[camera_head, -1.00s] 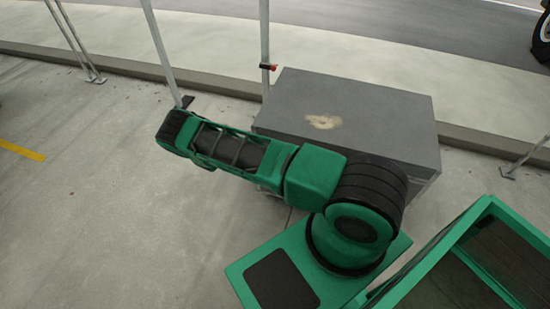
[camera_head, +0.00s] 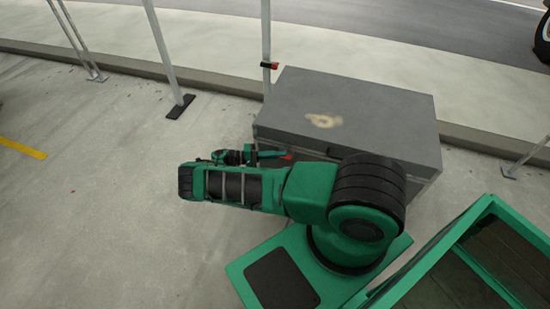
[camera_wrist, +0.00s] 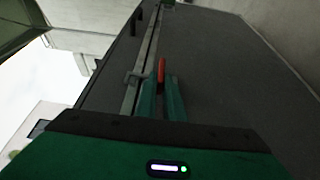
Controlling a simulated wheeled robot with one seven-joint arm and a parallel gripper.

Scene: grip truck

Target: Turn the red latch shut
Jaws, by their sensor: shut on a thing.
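The red latch (camera_wrist: 161,70) shows in the wrist view as a narrow red handle at the side of the grey case, beside a metal strip along its edge. My gripper (camera_wrist: 162,92) has its two green fingers close together on either side of the latch's near end, shut on it. In the head view the red latch (camera_head: 286,156) is a small red tip at the case's near-left face, at the end of my gripper (camera_head: 279,155). The grey case (camera_head: 380,108) has a closed-looking lid. Much of the latch is hidden by the fingers.
A thin pole (camera_head: 265,32) with a small red-and-black clamp (camera_head: 270,66) stands behind the case's left corner. Another pole (camera_head: 161,45) with a black foot (camera_head: 181,107) stands farther left. The concrete floor (camera_head: 90,190) at left is open. A kerb runs behind the case.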

